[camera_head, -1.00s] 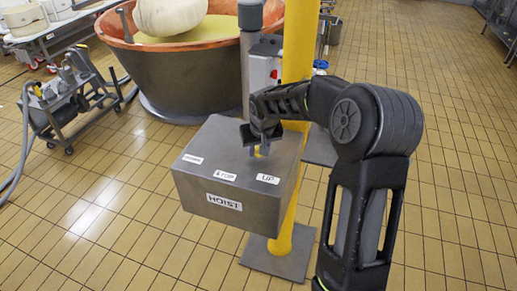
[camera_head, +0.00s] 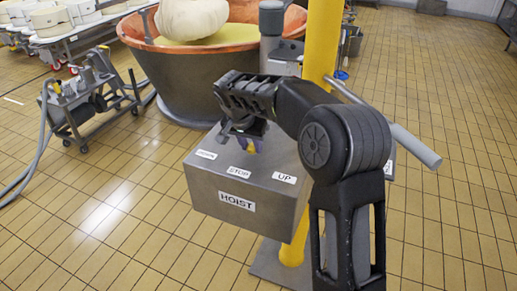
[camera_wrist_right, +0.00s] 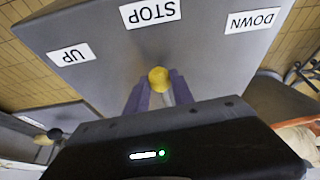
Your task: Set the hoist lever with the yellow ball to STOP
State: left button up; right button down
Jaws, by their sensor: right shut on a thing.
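The grey hoist box (camera_head: 235,203) stands in the middle of the head view, with DOWN, STOP and UP labels along its top from left to right. My right gripper (camera_head: 243,143) is over the box top, behind the STOP label (camera_head: 239,172). The right wrist view shows its fingers (camera_wrist_right: 158,95) shut on the hoist lever, with the yellow ball (camera_wrist_right: 158,79) at their tips. There the ball lines up closely with the STOP label (camera_wrist_right: 150,12), between UP and DOWN. The lever's shaft is mostly hidden by the gripper. My left gripper is not in view.
A yellow post (camera_head: 322,45) rises behind the box, with a grey bar (camera_head: 415,146) sticking out to the right. A copper vat (camera_head: 195,85) stands behind. A wheeled pump cart (camera_head: 85,100) is at the left.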

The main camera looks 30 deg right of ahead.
jog(key=shift+w+a+m, duration=0.2)
jog(key=shift+w+m, duration=0.1)
jog(key=c, duration=1.1)
grip_release()
jog(key=b+v, duration=0.1)
jog(key=v, duration=0.7)
jog(key=shift+f, duration=0.15)
